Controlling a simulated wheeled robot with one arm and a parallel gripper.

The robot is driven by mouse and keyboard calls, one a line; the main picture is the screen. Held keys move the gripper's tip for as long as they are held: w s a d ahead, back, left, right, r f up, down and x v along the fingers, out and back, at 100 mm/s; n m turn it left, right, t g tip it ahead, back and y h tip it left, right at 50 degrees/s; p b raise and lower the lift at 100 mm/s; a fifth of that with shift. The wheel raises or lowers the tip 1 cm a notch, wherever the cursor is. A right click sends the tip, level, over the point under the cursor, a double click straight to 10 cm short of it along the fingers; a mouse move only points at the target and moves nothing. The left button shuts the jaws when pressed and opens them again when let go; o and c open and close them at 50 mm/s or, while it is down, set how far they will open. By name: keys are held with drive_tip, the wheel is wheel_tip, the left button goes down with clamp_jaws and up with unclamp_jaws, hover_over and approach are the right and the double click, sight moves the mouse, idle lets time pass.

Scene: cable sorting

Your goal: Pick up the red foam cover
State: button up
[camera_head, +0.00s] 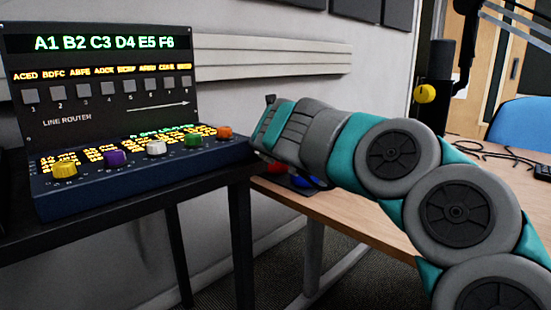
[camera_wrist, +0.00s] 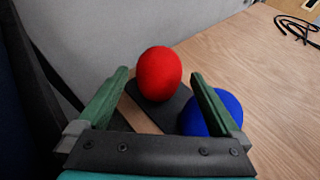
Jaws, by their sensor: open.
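The red foam cover (camera_wrist: 158,74) is a rounded red ball shape. In the wrist view it stands on a dark base (camera_wrist: 150,107), between and just beyond the fingertips of my gripper (camera_wrist: 160,80). My gripper is open, with one green finger on each side and nothing held. In the head view only a small part of the red cover (camera_head: 277,168) shows below my gripper (camera_head: 268,160), which hides most of it.
A blue foam cover (camera_wrist: 212,113) sits right of the red one, partly behind the right finger. A line router console (camera_head: 140,165) with coloured knobs stands left on a dark table. A yellow round piece (camera_head: 425,93) and cables (camera_wrist: 296,27) are farther right. The wooden desk (camera_wrist: 255,75) is mostly clear.

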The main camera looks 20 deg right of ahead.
drive_tip(key=shift+x, duration=3.15)
drive_tip(key=shift+c, duration=0.2)
drive_tip(key=c, duration=1)
drive_tip(key=shift+o, duration=0.2)
drive_tip(key=shift+r, duration=0.15)
wheel_tip(320, 180, up, 9)
drive_tip(key=p, duration=0.3)
drive_tip(key=shift+r, duration=0.4)
drive_tip(key=shift+s+d, duration=0.1)
